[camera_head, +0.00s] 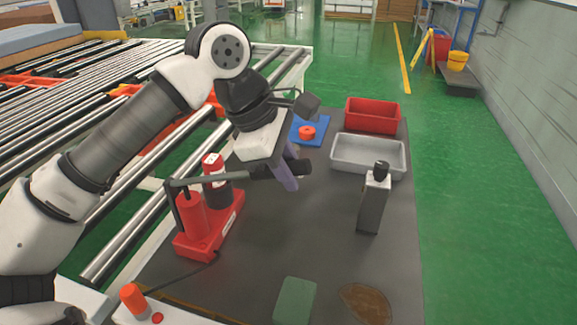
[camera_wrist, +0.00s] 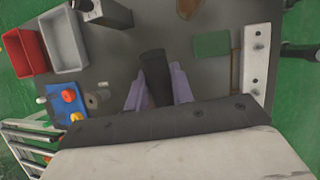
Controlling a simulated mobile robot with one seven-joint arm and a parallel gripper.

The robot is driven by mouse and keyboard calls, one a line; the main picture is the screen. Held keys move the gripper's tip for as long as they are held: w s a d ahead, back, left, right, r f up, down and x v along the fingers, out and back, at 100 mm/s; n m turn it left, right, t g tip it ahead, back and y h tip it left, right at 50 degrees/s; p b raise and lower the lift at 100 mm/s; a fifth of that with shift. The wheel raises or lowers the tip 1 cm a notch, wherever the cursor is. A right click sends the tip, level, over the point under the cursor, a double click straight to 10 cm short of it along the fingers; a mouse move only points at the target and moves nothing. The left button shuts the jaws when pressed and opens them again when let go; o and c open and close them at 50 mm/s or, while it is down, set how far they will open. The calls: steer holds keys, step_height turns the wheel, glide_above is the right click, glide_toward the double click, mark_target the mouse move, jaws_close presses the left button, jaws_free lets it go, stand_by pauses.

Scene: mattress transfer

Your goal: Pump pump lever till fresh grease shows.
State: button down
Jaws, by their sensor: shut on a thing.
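The grease pump (camera_head: 208,235) has a red base with a red cylinder and a dark, red-topped cylinder, on the grey table. Its pump lever (camera_head: 215,179) runs nearly level to the right from the pump top. My gripper (camera_head: 287,174), with purple fingers, is shut around the lever's black handle end. In the wrist view the dark handle (camera_wrist: 153,66) lies between both purple fingers of my gripper (camera_wrist: 157,86). My gripper hides part of the handle in the head view. I see no grease that I can make out.
A grey metal can (camera_head: 373,205) with a black top stands at right. Behind it are a grey tray (camera_head: 340,165), a red bin (camera_head: 372,115) and a blue plate (camera_head: 312,139) with an orange part. A green pad (camera_head: 294,301) and brown patch (camera_head: 366,304) lie in front. A roller conveyor (camera_head: 115,250) is at left.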

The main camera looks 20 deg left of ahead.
mark_target(299, 170)
steer(key=shift+f, duration=0.1)
step_height(299, 170, down, 11)
steer(key=d+y+b, duration=0.1)
steer(key=y+b, duration=0.4)
steer(key=b, duration=0.6)
steer(key=shift+d+m, duration=0.3)
steer(key=shift+s+f, duration=0.1)
steer(key=shift+f, duration=0.05)
steer(key=c, duration=1.2)
jaws_free()
steer(key=shift+c, duration=0.2)
steer(key=v, duration=0.9)
steer(key=p+v, duration=0.1)
steer(key=v, duration=0.3)
steer(key=shift+w+r, duration=0.2)
steer(key=shift+r, duration=0.15)
